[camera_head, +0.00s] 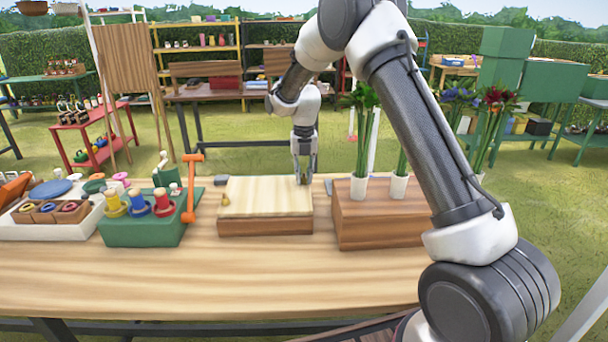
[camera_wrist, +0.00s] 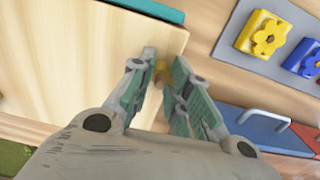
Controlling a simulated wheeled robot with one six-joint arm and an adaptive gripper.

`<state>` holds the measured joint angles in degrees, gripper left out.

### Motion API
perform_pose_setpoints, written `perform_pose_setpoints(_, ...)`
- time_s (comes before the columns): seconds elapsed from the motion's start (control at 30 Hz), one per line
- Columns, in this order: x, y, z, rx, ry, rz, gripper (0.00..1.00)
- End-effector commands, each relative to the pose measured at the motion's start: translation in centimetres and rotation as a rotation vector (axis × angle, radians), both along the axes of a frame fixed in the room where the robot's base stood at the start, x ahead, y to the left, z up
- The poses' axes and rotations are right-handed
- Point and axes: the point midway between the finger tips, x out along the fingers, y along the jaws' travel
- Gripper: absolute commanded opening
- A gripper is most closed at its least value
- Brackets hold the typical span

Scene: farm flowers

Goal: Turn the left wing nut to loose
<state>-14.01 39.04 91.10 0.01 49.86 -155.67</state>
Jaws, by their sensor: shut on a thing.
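A pale wooden board (camera_head: 265,197) lies flat on a brown wooden base (camera_head: 265,227) on the table. A small brass wing nut (camera_head: 226,198) stands near the board's left edge in the head view. My gripper (camera_head: 304,180) points down at the board's right end in that view, away from this nut. In the wrist view my gripper (camera_wrist: 160,78) has its fingers on either side of a brass wing nut (camera_wrist: 161,68) near the edge of the board (camera_wrist: 80,60). The fingers are closed on it and hide most of it.
A green crate (camera_head: 140,236) with coloured spools and an orange tool (camera_head: 189,200) stand left of the board. A brown box (camera_head: 375,228) holding white flower vases is close on the right. The table front (camera_head: 200,285) is clear.

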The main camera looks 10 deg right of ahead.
Motion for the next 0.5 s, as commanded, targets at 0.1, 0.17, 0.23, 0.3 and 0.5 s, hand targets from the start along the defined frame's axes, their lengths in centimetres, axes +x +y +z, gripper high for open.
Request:
perform_pose_setpoints(0.1,-0.03,0.0,-0.06,-0.001,0.001,0.0,0.0)
perform_pose_setpoints(0.17,-0.03,-0.01,-0.06,-0.001,0.001,0.0,0.0)
perform_pose_setpoints(0.23,-0.03,-0.01,-0.06,-0.001,0.001,0.0,0.0)
perform_pose_setpoints(0.3,-0.03,-0.01,-0.06,-0.001,0.001,0.0,0.29)
perform_pose_setpoints(0.5,-0.02,0.0,-0.03,0.0,0.001,-0.001,0.66)
